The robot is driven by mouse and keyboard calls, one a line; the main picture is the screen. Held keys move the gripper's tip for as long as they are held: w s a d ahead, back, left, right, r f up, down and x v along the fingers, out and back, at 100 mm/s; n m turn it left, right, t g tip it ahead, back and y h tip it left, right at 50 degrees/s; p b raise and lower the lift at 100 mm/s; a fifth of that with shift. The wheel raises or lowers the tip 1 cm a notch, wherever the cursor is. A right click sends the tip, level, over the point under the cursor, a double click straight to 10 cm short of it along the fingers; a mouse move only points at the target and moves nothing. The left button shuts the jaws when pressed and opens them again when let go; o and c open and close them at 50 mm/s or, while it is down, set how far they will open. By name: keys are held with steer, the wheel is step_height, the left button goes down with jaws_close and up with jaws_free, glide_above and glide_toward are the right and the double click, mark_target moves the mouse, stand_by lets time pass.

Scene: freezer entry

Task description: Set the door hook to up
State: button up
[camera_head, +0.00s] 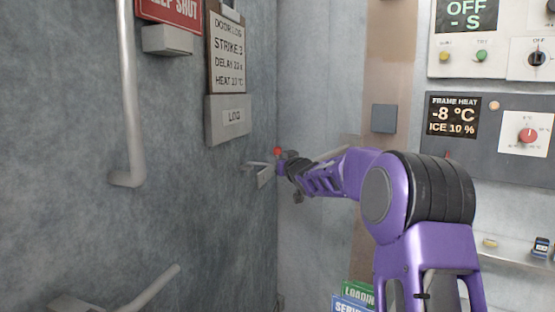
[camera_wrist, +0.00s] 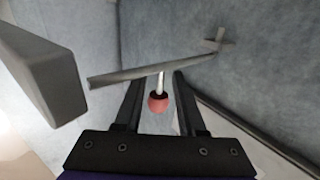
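The door hook shows in the wrist view as a grey metal bar (camera_wrist: 135,73), running from a small wall mount at upper right to a free end at left. A red ball knob (camera_wrist: 157,102) on a pale stem sticks out from the bar. The knob also shows in the head view (camera_head: 278,151), by the door's edge. My gripper (camera_wrist: 157,88) is open, with one dark finger on each side of the knob and visible gaps between. In the head view my gripper (camera_head: 284,165) is small and partly covers the hook.
A grey block (camera_wrist: 42,75) stands close at the left in the wrist view. The grey door carries a long vertical handle (camera_head: 128,90), a lower bar handle (camera_head: 150,288) and a log holder (camera_head: 228,118). Control panels (camera_head: 490,130) are on the right wall, with boxes (camera_head: 353,300) below.

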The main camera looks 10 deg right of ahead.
jaws_close()
stand_by(1.4)
